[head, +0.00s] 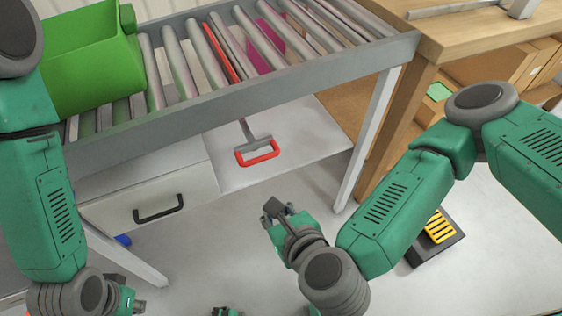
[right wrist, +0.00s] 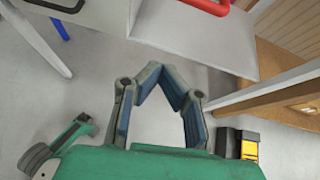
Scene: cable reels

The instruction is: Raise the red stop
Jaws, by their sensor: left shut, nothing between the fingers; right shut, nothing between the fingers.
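The red stop (head: 224,52) is a thin red bar lying between the rollers of the conveyor, about level with them. A grey lever with a red loop handle (head: 258,155) hangs below the conveyor's front rail; part of the red handle also shows at the top of the right wrist view (right wrist: 205,6). My right gripper (head: 274,207) is shut and empty, below and in front of the handle, apart from it. Its closed fingers (right wrist: 172,88) show in the right wrist view. My left gripper (head: 135,300) is shut and empty low at the left, partly cut off by the picture's edge.
A green bin (head: 92,60) stands on the rollers at the left. A drawer with a black handle (head: 158,210) and a white shelf (head: 300,145) are under the conveyor (head: 250,88). A white leg (head: 368,140) and a wooden bench (head: 395,120) stand right. A yellow-and-black object (head: 438,232) lies on the floor.

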